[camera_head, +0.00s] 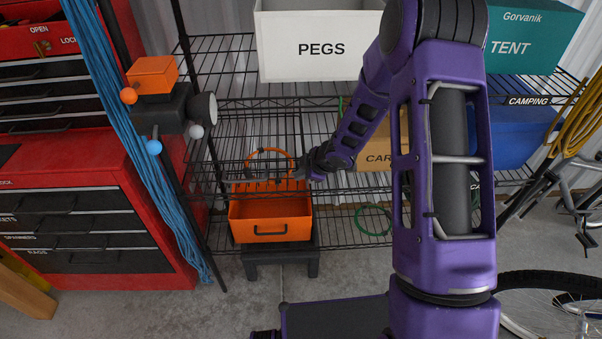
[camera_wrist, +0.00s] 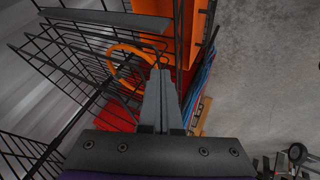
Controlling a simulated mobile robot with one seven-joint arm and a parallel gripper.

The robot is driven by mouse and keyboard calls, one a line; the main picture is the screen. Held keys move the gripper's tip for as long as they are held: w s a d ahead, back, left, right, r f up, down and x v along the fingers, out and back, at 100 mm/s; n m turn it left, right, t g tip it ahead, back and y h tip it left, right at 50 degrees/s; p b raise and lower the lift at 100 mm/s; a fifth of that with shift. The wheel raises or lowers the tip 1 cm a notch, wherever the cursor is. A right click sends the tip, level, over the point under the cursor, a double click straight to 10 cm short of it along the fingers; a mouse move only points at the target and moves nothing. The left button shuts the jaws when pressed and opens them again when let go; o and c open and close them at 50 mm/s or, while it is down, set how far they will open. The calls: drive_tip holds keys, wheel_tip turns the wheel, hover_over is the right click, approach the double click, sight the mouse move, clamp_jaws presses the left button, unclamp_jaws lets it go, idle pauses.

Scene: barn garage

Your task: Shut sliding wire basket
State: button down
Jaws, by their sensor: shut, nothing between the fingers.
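A black wire rack (camera_head: 240,128) stands against the wall. A wire level at its middle, which appears to be the sliding wire basket (camera_head: 215,165), has thin dark bars along its front, above an orange bin. How far it is slid out, I cannot tell. My gripper (camera_head: 302,173) is at this front, near its right part. In the wrist view, my gripper (camera_wrist: 160,74) has its two grey fingers together with nothing between them. Dark wires (camera_wrist: 105,50) and a flat dark bar (camera_wrist: 105,18) lie beyond and left of the fingertips. Whether the fingers touch the wire, I cannot tell.
The orange bin (camera_head: 270,226) sits low under the wire level. An orange ring (camera_head: 268,152) is behind the front wires. A PEGS box (camera_head: 318,60) is above. A red tool chest (camera_head: 90,170) is left, a bicycle wheel (camera_head: 550,305) right. Concrete floor (camera_head: 180,310) lies in front.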

drive_tip(key=shift+w+r, duration=0.15)
drive_tip(key=shift+w, duration=0.4)
drive_tip(key=shift+s, duration=0.1)
